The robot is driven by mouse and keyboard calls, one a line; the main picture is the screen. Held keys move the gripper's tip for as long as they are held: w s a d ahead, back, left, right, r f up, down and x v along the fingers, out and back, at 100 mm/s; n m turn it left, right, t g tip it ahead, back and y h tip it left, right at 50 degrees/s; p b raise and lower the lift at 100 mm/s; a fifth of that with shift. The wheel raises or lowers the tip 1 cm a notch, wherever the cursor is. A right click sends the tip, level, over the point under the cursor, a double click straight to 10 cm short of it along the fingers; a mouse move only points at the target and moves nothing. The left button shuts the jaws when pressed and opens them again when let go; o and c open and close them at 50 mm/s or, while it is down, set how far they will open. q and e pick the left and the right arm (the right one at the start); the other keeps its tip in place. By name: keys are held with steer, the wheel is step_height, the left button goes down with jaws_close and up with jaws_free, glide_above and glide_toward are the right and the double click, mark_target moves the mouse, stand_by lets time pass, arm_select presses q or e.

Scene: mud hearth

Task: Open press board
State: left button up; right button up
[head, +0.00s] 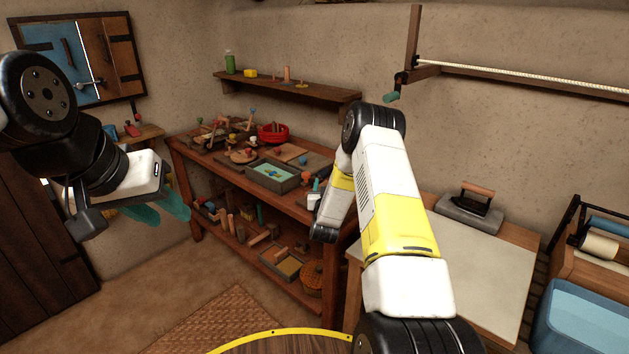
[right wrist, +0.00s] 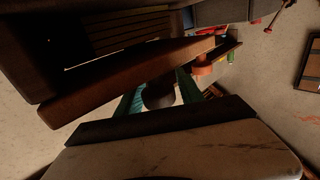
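The board that I take to be the press board (head: 462,275) is a flat cream panel in a wooden frame at the right in the head view. A dark iron (head: 470,207) with a wooden handle stands at its back. My left gripper (head: 164,212) hangs at the left, its teal fingers apart and empty, far from the board. In the right wrist view, the right gripper's (right wrist: 157,97) teal fingers stand apart. A dark rounded thing (right wrist: 160,93) shows between them; contact is unclear. A wooden beam (right wrist: 130,82) crosses near the fingertips.
A workbench (head: 300,211) with a red bowl (head: 274,132) and several small items stands at the back, below a wall shelf (head: 290,88). A blue tub (head: 585,318) is at the lower right. A woven mat (head: 215,320) lies on open floor.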

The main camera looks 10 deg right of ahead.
jaws_close()
stand_by(1.2)
